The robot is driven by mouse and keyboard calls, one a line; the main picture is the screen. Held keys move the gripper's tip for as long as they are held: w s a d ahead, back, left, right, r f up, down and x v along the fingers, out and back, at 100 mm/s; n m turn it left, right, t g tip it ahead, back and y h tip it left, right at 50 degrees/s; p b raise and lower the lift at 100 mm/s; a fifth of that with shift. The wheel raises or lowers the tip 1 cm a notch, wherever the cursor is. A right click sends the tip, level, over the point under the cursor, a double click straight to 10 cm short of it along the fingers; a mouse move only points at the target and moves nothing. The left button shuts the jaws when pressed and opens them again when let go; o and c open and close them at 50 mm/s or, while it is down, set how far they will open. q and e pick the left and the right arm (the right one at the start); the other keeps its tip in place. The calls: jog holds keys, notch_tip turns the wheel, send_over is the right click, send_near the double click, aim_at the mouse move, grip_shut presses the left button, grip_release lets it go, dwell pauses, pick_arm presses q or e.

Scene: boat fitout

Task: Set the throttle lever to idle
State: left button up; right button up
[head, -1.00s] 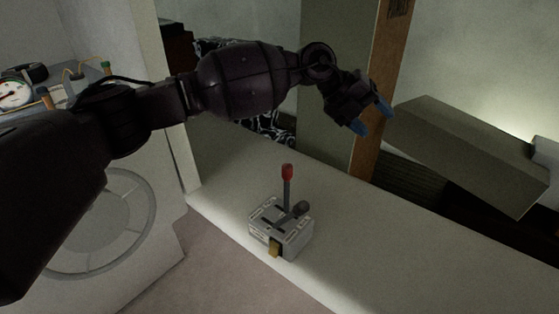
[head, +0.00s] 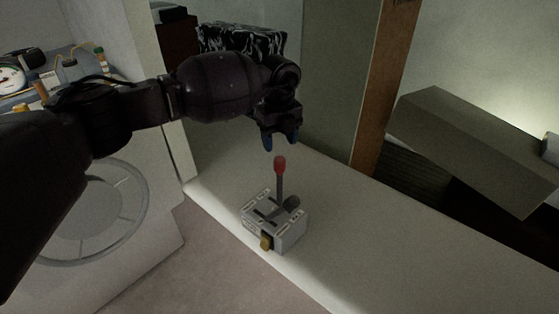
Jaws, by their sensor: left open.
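The throttle box (head: 288,236) is a small grey unit with slots and labels on the white ledge. A lever with a red knob (head: 280,163) stands nearly upright from it. A second, shorter lever with a dark knob (head: 292,202) leans to the right, and a brass-coloured tab (head: 266,242) is on the front. My left gripper (head: 282,143) points down just above and behind the red knob in the picture, its blue-tipped fingers open and empty. I see no contact with the knob. My right gripper is not in view.
The white ledge (head: 400,250) is clear around the box. A wooden post (head: 384,90) and a slanted grey-green block (head: 470,150) stand behind it. A white cabinet with a round cover (head: 95,215) is at left, with a gauge and wires on top.

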aim_at(280, 157)
pick_arm(q)
notch_tip(280, 157, down, 6)
jog(key=shift+r, duration=0.2)
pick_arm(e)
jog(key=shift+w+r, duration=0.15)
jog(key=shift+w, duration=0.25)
pick_arm(q)
jog(key=shift+f, duration=0.75)
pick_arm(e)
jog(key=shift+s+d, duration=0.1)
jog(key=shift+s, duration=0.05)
